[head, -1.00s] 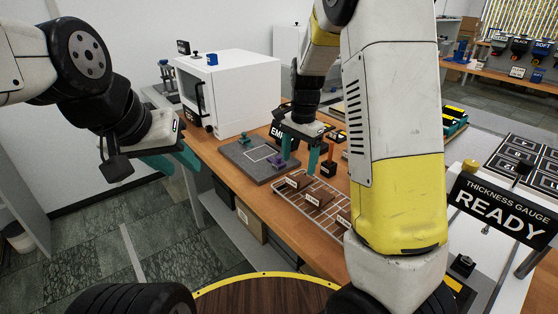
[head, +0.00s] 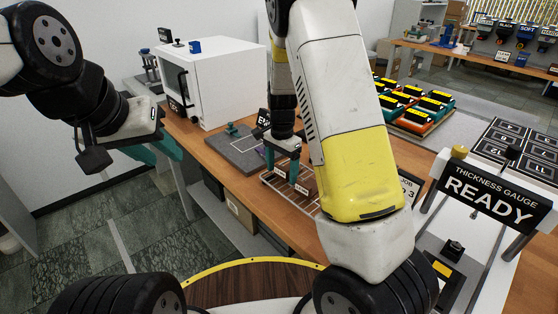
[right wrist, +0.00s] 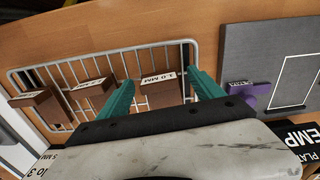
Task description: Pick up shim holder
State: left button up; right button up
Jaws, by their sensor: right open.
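Several brown shim holders with white labels stand on a wire rack (right wrist: 60,66). One labelled 1.0 MM (right wrist: 160,92) is between the teal fingers of my right gripper (right wrist: 162,77) in the right wrist view. The fingers are apart, one on each side of it; contact cannot be made out. In the head view my right gripper (head: 282,174) is low over the rack's far end, and my forearm hides part of the rack. My left gripper (head: 160,152) is off to the left, over the floor beside the bench, empty with its fingers apart.
Two more holders (right wrist: 92,88) (right wrist: 36,103) stand along the rack. A grey board (right wrist: 262,55) with a purple piece (right wrist: 252,92) lies beside it. A white oven (head: 222,85) stands behind. The thickness gauge sign (head: 497,197) is at right.

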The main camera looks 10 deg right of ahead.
jog(key=c, duration=1.5)
jog(key=shift+o, duration=0.2)
